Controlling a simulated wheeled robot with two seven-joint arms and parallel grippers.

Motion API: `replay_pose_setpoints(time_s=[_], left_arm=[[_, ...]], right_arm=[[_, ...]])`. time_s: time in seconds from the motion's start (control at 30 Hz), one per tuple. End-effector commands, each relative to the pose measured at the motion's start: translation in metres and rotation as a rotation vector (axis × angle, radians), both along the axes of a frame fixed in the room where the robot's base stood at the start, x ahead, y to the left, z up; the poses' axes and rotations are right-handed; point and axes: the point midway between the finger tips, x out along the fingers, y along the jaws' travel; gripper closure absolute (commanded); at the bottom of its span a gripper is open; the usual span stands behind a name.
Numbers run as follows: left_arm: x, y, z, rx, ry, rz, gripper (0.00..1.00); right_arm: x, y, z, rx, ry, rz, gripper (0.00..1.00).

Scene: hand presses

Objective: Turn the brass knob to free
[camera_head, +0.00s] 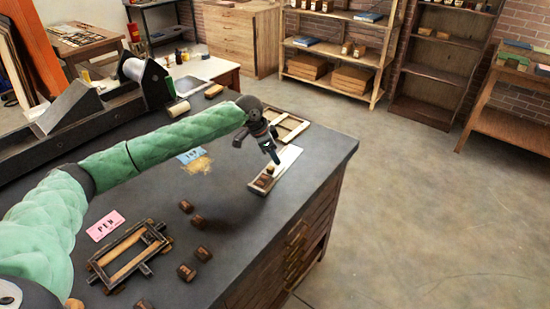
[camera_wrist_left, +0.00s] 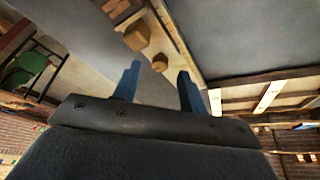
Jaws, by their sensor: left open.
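A small round tan knob (camera_wrist_left: 160,63), which looks like the brass knob, sits on a pale board (camera_head: 288,160) near the right edge of the dark worktop. In the wrist view a larger tan block (camera_wrist_left: 137,35) stands beside the knob. In the head view the knob (camera_head: 270,169) is small and close below my fingers. My left gripper (camera_head: 275,159) is open, pointing down over the board. In the wrist view its two blue fingers (camera_wrist_left: 158,75) are apart, with the knob ahead between their tips and no visible contact. My right gripper is out of view.
A wooden frame (camera_head: 288,126) lies behind the board. Several dark brown blocks (camera_head: 198,222) lie nearer, by another wooden frame (camera_head: 130,252) and a pink card marked PEN (camera_head: 105,226). A blue card (camera_head: 190,156) lies left of the board.

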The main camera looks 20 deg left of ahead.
Motion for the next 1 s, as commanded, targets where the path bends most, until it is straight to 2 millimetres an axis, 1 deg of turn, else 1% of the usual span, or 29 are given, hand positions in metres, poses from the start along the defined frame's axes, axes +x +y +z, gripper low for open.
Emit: replay_pose_setpoints(time_s=[0.23,0.4,0.6,0.9,1.0], left_arm=[[-0.007,0.013,0.034,-0.001,-0.003,0.001,0.58],[-0.011,0.018,0.048,0.0,-0.001,0.0,0.58],[-0.011,0.019,0.052,0.0,0.0,0.0,0.58],[-0.011,0.019,0.052,0.0,0.0,0.0,0.58],[-0.011,0.019,0.055,0.0,0.0,0.0,0.58]], right_arm=[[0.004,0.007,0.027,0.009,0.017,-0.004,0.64],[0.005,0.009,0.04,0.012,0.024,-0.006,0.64],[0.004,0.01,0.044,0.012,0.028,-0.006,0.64],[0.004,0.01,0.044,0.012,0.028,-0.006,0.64],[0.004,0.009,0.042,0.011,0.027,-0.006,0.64]])
